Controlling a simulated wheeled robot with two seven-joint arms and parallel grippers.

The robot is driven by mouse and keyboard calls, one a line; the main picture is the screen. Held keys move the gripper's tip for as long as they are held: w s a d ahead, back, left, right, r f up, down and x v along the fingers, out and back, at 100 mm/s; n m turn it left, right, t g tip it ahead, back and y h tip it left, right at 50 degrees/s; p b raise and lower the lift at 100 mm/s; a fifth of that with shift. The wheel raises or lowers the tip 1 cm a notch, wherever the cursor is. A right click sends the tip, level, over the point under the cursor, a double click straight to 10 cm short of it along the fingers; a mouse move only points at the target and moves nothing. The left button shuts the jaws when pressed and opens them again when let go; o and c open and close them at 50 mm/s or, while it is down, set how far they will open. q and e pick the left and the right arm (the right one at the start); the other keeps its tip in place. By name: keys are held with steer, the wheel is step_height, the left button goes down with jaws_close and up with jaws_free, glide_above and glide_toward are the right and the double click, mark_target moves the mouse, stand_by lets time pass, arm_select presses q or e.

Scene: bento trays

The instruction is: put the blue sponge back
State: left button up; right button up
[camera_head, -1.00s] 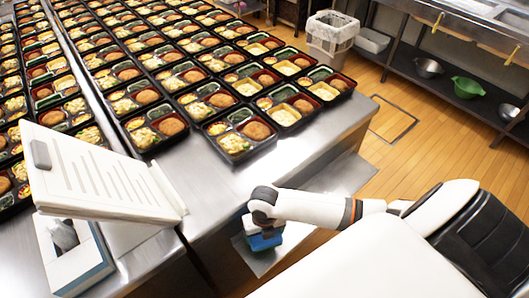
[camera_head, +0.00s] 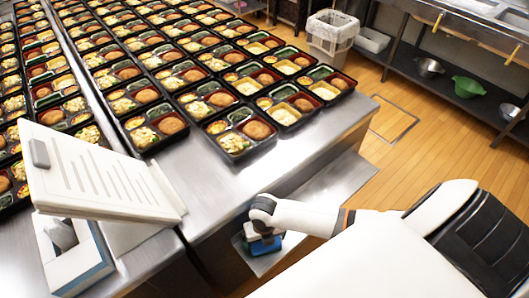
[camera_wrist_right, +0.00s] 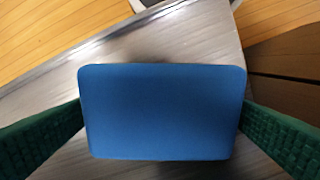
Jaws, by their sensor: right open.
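The blue sponge (camera_wrist_right: 163,112) fills the middle of the right wrist view, its flat face toward the camera. It also shows in the head view as a small blue block (camera_head: 264,246) low over the grey lower metal surface. My right gripper (camera_head: 262,232) is above it, partly covering it. In the right wrist view, its two green fingers stand at the sponge's left and right sides, open. I cannot tell whether they still touch it, or see the sponge's underside. My left gripper is not in view.
The lower metal surface (camera_head: 340,185) lies beside the steel table (camera_head: 215,185), which carries rows of filled bento trays (camera_head: 235,142). A white lined board (camera_head: 95,170) and a white-and-blue box (camera_head: 75,258) are at left. A bin (camera_head: 329,45) stands behind on the wood floor.

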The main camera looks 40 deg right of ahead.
step_height(320, 180, up, 12)
steer(key=shift+p, duration=0.3)
stand_by(0.6)
